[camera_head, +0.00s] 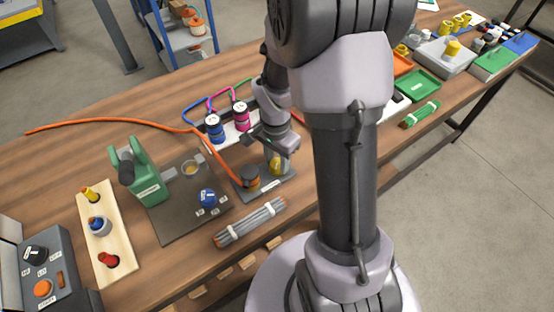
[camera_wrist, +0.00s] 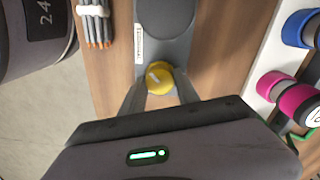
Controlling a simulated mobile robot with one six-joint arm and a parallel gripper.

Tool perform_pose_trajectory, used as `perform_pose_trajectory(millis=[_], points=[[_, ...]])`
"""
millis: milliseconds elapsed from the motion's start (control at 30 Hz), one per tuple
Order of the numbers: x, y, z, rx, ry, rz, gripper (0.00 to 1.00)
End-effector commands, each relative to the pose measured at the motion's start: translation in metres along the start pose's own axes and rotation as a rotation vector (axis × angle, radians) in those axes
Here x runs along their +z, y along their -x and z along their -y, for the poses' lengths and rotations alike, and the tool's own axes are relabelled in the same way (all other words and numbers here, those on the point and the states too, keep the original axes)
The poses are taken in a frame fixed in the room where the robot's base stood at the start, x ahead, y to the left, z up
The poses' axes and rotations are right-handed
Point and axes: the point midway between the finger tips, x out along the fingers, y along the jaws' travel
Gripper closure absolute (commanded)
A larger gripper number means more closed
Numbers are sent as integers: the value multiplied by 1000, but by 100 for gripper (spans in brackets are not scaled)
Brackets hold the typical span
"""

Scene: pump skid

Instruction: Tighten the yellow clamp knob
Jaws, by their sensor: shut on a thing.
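The yellow clamp knob (camera_wrist: 159,77) sits on a grey base plate (camera_wrist: 163,45) and has a pale mark on its top. In the wrist view my gripper (camera_wrist: 159,92) has one finger on each side of the knob and is shut on it. In the head view the knob (camera_head: 277,165) shows in part below my gripper (camera_head: 277,150), at the right end of the grey plate (camera_head: 265,186). A black and orange fitting with an orange hose (camera_head: 250,177) stands on the plate's left part. My gripper hides the knob's upper part there.
A bundle of grey rods (camera_head: 250,222) lies in front of the plate. Blue (camera_head: 215,128) and magenta (camera_head: 240,115) capped cylinders stand behind it. A green pump-like body (camera_head: 140,172) stands to the left. The orange hose (camera_head: 120,120) runs across the table. Bare wood lies at the back left.

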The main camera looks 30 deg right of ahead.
Motion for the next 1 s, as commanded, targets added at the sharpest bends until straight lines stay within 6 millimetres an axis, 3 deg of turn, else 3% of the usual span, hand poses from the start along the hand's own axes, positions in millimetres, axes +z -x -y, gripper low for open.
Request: perform_pose_trajectory(millis=[100,133,233,533,633,1000], points=[[0,0,0,-1,-1,-1,100],[0,0,0,-1,-1,0,61],[0,0,0,-1,-1,0,41],[0,1,0,0,0,0,41],[0,14,0,-2,0,-1,41],[-1,134,1,-3,1,-2,41]])
